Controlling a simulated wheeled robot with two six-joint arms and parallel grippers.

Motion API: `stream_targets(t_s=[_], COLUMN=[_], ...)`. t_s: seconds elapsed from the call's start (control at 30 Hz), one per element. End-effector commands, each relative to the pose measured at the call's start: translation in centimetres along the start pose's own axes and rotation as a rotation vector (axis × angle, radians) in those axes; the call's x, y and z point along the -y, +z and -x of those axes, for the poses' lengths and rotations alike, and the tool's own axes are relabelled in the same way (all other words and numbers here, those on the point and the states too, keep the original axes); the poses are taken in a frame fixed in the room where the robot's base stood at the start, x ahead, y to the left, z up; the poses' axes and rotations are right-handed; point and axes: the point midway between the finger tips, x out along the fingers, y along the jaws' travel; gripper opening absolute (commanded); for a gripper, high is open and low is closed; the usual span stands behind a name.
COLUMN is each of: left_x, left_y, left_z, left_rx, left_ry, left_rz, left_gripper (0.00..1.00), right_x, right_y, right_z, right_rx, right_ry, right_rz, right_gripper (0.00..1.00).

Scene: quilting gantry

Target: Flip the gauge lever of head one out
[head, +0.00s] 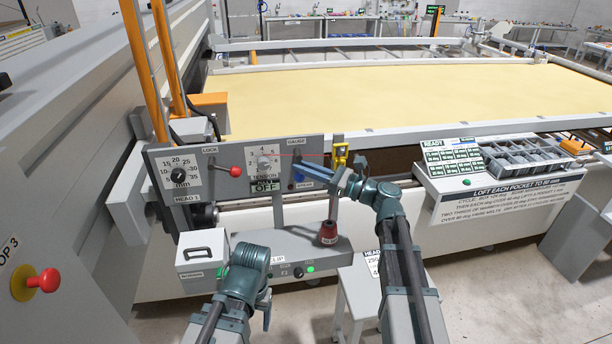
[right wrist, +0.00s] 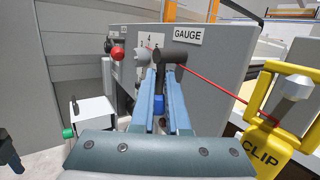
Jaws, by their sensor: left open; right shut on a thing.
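The gauge lever (right wrist: 172,56) is a dark rounded handle beside the GAUGE label on head one's grey panel (head: 229,181). My right gripper (right wrist: 172,75) is shut on it, with its two blue-grey fingers along either side. In the head view my right gripper (head: 302,168) reaches in from the right to the panel's right part, and its fingers cover most of the lever. My left gripper (head: 250,258) is low at the front, below the panel and away from the lever. Its fingertips are hard to make out.
Left of the gauge are the tension dial (head: 264,162) and the red-knobbed LOCK lever (head: 236,171). A yellow clip (head: 341,154) stands close to the right. A thin red line crosses by the lever.

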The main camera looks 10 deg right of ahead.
Motion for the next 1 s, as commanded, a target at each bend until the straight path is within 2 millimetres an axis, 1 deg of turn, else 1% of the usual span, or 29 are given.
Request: stream_targets(t_s=[0.03, 0.07, 0.4, 0.43, 0.5, 0.83, 0.93, 1.0], left_x=[-0.1, -0.1, -0.1, -0.1, -0.1, -0.1, -0.1, -0.1], left_y=[0.0, -0.1, 0.0, 0.0, 0.0, 0.0, -0.1, -0.1], left_z=[-0.7, -0.8, -0.7, -0.7, -0.7, -0.8, -1.0, -1.3], left_rx=[0.000, 0.000, 0.000, 0.000, 0.000, 0.000, 0.000, 0.000], left_ry=[0.000, 0.000, 0.000, 0.000, 0.000, 0.000, -0.001, -0.001], left_rz=[-0.001, -0.002, -0.002, -0.002, -0.002, -0.002, -0.003, -0.003], left_gripper=[0.71, 0.71, 0.71, 0.71, 0.71, 0.71, 0.71, 0.71], right_x=[-0.1, -0.1, -0.1, -0.1, -0.1, -0.1, -0.1, -0.1], right_y=[-0.4, -0.4, 0.0, 0.0, 0.0, -0.1, -0.2, -0.3], right_z=[0.0, 0.0, -0.1, -0.1, -0.1, 0.2, 1.2, 2.4], right_rx=[0.014, 0.020, 0.031, 0.031, 0.031, 0.031, 0.031, 0.031], right_ry=[-0.002, -0.003, -0.004, -0.003, -0.003, -0.004, -0.004, -0.007], right_rz=[-0.010, -0.014, -0.023, -0.023, -0.022, -0.022, -0.021, -0.021], right_gripper=[0.00, 0.00, 0.00, 0.15, 0.26, 0.26, 0.26, 0.26])
